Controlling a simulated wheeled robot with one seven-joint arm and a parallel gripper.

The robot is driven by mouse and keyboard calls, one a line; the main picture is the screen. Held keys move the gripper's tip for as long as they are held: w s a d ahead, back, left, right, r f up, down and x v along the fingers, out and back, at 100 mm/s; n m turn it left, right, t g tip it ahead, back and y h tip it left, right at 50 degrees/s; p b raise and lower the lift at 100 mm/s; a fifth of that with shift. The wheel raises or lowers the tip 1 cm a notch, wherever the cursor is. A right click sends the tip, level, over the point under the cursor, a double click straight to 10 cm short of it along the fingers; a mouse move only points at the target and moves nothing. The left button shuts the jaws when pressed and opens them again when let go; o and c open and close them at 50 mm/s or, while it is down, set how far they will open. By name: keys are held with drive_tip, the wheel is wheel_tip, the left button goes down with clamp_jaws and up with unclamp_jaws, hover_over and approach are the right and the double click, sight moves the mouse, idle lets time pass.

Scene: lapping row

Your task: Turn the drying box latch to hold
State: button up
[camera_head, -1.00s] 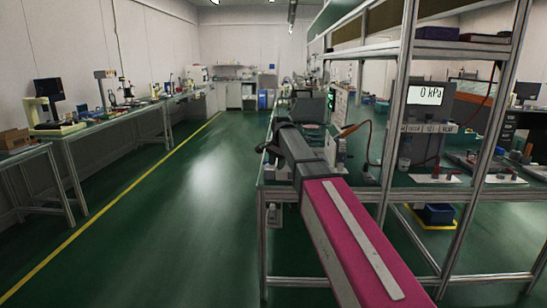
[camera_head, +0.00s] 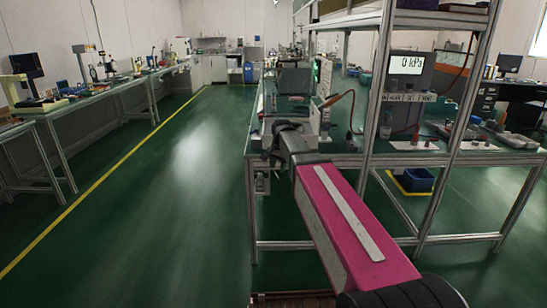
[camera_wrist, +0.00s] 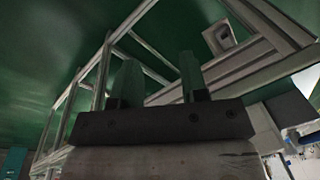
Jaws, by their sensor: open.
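My gripper (camera_head: 283,135) is at the near left corner of the bench in the head view, partly hidden by my wrist. In the wrist view its two green-lit fingers (camera_wrist: 158,78) stand apart with nothing between them. A grey box-like unit (camera_head: 295,81) stands on the bench beyond the gripper; I cannot tell whether it is the drying box. No latch can be made out. A small grey fitting (camera_head: 262,181) is on the bench frame below the gripper. A pale fitting (camera_wrist: 221,36) on a rail shows past the fingers in the wrist view.
The metal-framed bench (camera_head: 345,161) runs along the right, with uprights and an upper shelf. A display (camera_head: 406,65) reads 0 kPa. The green aisle (camera_head: 190,190) on the left is clear.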

drive_tip(key=s+d+f+n, duration=0.1)
drive_tip(key=s+d+f, duration=0.1)
drive_tip(key=s+f, duration=0.1)
drive_tip(key=shift+s+d+f, duration=0.3)
drive_tip(key=shift+s+f, duration=0.1)
drive_tip(key=shift+f, duration=0.25)
